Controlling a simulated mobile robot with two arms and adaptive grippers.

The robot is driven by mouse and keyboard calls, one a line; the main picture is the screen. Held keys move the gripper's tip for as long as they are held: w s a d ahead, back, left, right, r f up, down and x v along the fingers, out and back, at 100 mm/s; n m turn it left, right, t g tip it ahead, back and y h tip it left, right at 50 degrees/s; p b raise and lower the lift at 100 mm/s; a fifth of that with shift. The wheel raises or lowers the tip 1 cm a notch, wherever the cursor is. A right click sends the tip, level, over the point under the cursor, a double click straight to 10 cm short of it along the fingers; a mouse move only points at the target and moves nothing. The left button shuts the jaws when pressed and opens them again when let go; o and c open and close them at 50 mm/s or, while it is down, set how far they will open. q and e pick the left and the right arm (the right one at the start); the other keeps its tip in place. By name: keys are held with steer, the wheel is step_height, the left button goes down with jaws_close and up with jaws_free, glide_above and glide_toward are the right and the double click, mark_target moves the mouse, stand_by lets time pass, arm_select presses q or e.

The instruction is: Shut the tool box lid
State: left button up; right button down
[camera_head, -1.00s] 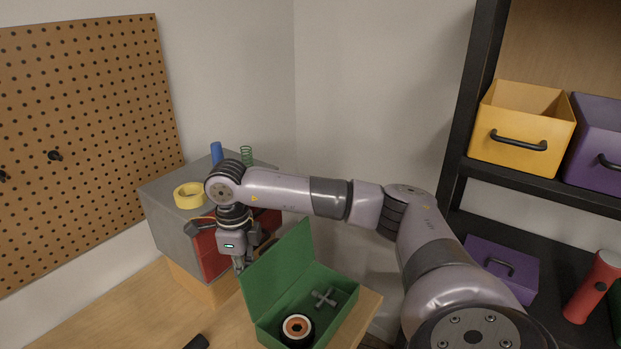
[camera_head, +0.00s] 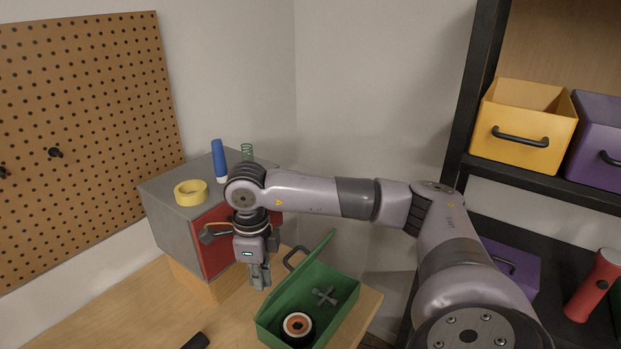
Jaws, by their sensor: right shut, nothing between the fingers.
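The green tool box (camera_head: 340,320) stands on the wooden bench in the lower middle of the head view. Its lid (camera_head: 300,280) is hinged on the left side and tilts inward over the box, partly closed, with a dark handle (camera_head: 292,258) on its outer face. Inside the box lie an orange and black wheel (camera_head: 297,325) and a grey cross-shaped part (camera_head: 324,296). My right gripper (camera_head: 261,283) points down, shut and empty, just left of the lid; whether it touches the lid I cannot tell. My left gripper is not in view.
A grey cabinet with a red front (camera_head: 211,255) stands behind the gripper, with yellow tape (camera_head: 191,193), a blue bottle (camera_head: 219,161) and a green spring (camera_head: 247,153) on top. A black shelf (camera_head: 540,185) with yellow and purple bins stands at right. A dark object (camera_head: 196,342) lies on the bench.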

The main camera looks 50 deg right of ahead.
step_height(320, 180, up, 8)
steer(key=p, duration=0.5)
stand_by(0.5)
stand_by(0.5)
